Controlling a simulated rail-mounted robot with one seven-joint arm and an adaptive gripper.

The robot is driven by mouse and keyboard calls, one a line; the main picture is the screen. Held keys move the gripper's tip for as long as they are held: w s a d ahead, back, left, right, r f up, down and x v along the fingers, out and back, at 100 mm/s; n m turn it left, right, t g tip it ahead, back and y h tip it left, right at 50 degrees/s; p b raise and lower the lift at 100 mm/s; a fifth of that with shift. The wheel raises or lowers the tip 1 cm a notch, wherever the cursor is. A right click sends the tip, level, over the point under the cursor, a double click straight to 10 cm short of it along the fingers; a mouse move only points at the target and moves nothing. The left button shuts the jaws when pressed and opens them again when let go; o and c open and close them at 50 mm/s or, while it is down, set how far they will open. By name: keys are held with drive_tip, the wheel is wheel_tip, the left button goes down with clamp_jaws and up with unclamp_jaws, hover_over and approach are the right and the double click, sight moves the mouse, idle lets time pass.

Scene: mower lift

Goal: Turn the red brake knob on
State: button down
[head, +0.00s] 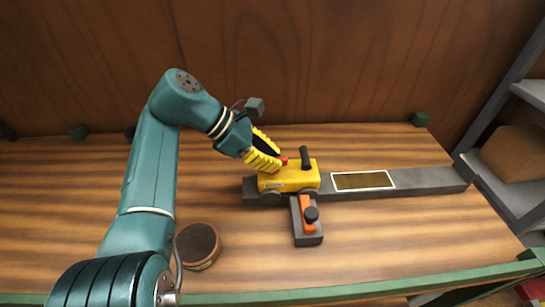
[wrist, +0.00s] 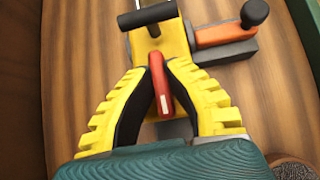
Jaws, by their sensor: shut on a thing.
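The red brake knob (wrist: 160,86) stands at the end of the yellow mower (wrist: 170,42), between my gripper's fingertips in the wrist view. In the head view a small red part of the knob (head: 284,161) shows at the mower's upper left. My gripper (head: 270,158) has yellow ribbed fingers with black inner pads. It is shut on the red knob, and the fingertips (wrist: 158,68) meet its sides. The yellow mower (head: 288,180) sits on a long grey rail and has a black upright handle (head: 305,158). The fingers hide part of the knob in the head view.
The grey rail (head: 430,180) runs right, with a framed panel (head: 362,181) on it. An orange lever with a black knob (head: 311,214) sits on a grey block in front. A round brown-topped tin (head: 198,245) stands at front left. The wooden table's front right is clear.

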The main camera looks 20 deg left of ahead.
drive_tip(key=shift+f, duration=0.2)
idle(0.4)
drive_tip(key=c, duration=1.1)
unclamp_jaws()
drive_tip(key=shift+c, duration=0.2)
drive_tip(key=shift+o, duration=0.4)
drive_tip(key=shift+r, duration=0.1)
drive_tip(key=shift+n, duration=0.4)
